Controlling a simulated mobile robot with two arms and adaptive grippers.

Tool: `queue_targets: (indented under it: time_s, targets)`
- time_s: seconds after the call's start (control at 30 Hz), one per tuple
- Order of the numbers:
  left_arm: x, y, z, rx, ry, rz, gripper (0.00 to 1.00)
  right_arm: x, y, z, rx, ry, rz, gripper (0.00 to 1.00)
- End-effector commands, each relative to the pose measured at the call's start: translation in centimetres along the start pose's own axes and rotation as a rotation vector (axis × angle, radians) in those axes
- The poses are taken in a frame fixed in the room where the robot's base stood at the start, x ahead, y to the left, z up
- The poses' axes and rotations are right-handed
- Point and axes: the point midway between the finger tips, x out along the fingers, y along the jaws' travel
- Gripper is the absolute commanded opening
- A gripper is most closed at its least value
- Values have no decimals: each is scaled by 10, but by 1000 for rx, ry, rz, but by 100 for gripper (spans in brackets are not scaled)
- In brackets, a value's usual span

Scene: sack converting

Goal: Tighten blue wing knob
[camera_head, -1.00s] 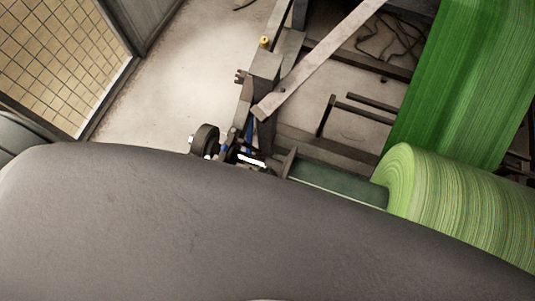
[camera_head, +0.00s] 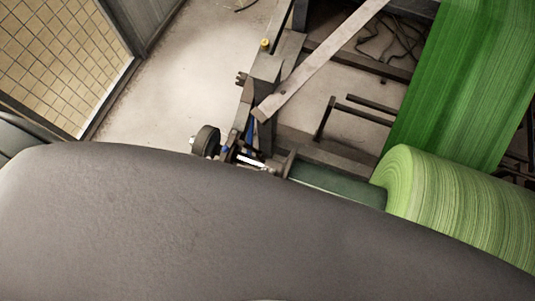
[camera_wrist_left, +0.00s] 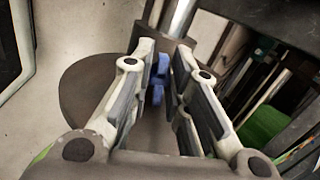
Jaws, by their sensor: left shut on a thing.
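The blue wing knob (camera_wrist_left: 158,88) shows in the left wrist view, between the two fingers of my left gripper (camera_wrist_left: 163,52). The fingers are shut on it from both sides and cover much of it, so its angle is hard to read. A metal rod (camera_wrist_left: 180,18) and a dark collar stand just beyond the fingertips. In the head view the spot is small and partly covered; a bit of blue (camera_head: 226,150) shows beside a dark round disc (camera_head: 206,141). My right gripper is in neither view.
A green roll (camera_head: 455,205) sits on a shaft (camera_head: 335,186), with a green web (camera_head: 455,80) rising behind it. A frame post with a slanted bar (camera_head: 320,55) stands behind the knob area. Bare floor (camera_head: 185,85) lies to the left, beside a tiled panel (camera_head: 55,60).

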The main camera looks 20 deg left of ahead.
Motion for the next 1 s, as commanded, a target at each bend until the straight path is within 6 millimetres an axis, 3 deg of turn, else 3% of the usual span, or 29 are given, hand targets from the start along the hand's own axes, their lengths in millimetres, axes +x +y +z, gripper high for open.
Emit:
queue_targets:
  time_s: [0.7, 1.0]
  targets:
    - [0, 0, 3, 680, -5, -42, 0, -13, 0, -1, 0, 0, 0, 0]
    - [0, 0, 3, 887, -4, -57, 0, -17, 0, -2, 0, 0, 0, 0]
